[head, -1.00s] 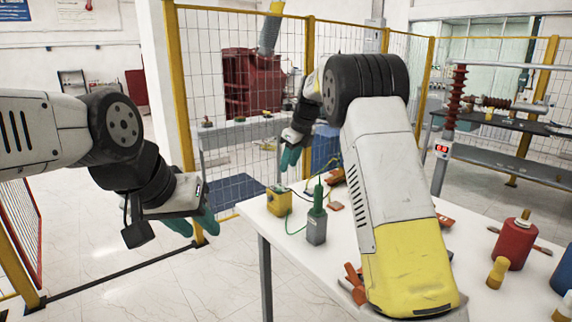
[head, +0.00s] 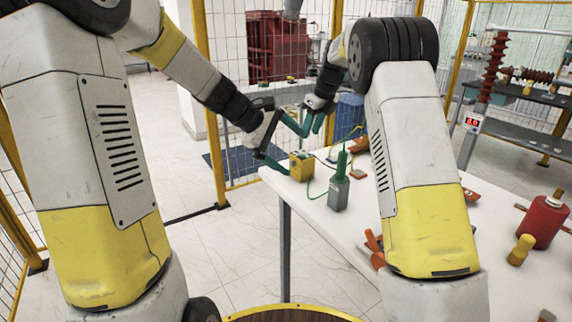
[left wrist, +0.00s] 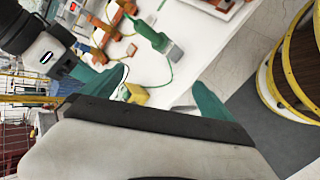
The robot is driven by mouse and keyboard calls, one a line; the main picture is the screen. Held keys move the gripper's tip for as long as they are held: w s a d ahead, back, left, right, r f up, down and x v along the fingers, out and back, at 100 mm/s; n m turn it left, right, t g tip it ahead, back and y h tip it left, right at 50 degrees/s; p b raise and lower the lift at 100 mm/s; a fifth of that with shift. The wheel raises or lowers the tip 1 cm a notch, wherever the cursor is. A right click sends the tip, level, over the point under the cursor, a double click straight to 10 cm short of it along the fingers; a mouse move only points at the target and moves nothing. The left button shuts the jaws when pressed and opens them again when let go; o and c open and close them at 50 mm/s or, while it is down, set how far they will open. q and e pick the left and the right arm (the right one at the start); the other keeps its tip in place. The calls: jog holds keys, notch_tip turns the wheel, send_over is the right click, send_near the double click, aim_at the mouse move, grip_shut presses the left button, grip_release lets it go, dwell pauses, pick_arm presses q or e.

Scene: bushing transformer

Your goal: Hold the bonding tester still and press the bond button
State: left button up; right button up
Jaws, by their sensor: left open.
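A small yellow box (head: 301,166), probably the bonding tester, sits at the table's far left corner. A green cord joins it to a grey unit with a green top (head: 339,188). My left gripper (head: 297,152) is open, just left of the yellow box and apparently apart from it. In the left wrist view, the yellow box (left wrist: 134,94) shows between its teal fingers, nearer the left one. My right gripper (head: 313,124) is above and behind the box, close to the left gripper's upper finger; its opening is unclear. I cannot make out the bond button.
The white table (head: 330,224) also holds orange tools (head: 374,246), a red cylinder (head: 541,220) and a yellow bottle (head: 520,250). A mesh fence with yellow posts (head: 208,110) stands behind. My right arm hides part of the table.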

aim_at(291, 164)
pick_arm(q)
jog(key=w+f+n+t+h, duration=0.1)
jog(key=w+f+n, duration=0.3)
jog(key=w+f, duration=0.1)
jog(key=w+a+f+n+t, duration=0.1)
jog(key=w+f+n, duration=0.4)
jog(key=w, duration=0.2)
jog(key=w+a+f+n+t+h, duration=0.1)
jog(key=w+f+n, duration=0.3)
jog(key=w, duration=0.2)
jog(key=shift+w+f+n+h, duration=0.3)
jog(key=shift+f, duration=0.1)
jog(key=shift+w+d+f+t, duration=0.15)
jog(key=shift+f+t, duration=0.1)
jog(key=shift+t, duration=0.05)
jog(key=x, duration=0.7)
jog(key=shift+w+d, duration=0.1)
jog(key=shift+c, duration=0.5)
jog(key=c, duration=1.8)
jog(key=shift+c, duration=0.7)
pick_arm(e)
jog(key=shift+c, duration=0.8)
grip_shut()
